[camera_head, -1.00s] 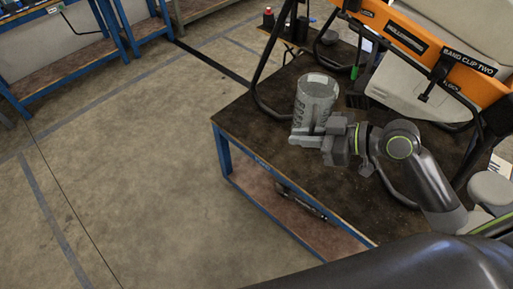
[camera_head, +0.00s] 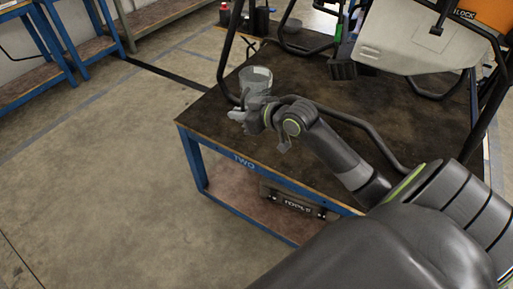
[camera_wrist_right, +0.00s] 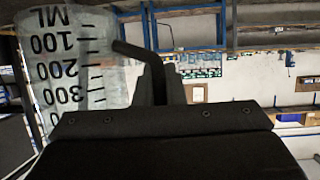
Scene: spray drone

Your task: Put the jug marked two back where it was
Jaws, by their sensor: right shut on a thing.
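A clear jug (camera_head: 257,78) is over the left part of the dark bench top (camera_head: 215,118), held in my right gripper (camera_head: 245,117). In the right wrist view the jug (camera_wrist_right: 75,85) fills the left side, with an ML scale of 100, 200 and 300 shown upside down. The gripper's dark finger (camera_wrist_right: 152,82) is beside it. No mark two shows on the jug. My left gripper is out of view.
The blue bench edge reads TWO (camera_head: 243,161); a toolbox (camera_head: 292,202) sits on its lower shelf. The drone's black frame (camera_head: 228,55) and pale tank (camera_head: 400,40) stand on the bench behind. A red-capped bottle (camera_head: 224,14) is at the back. Open floor lies left.

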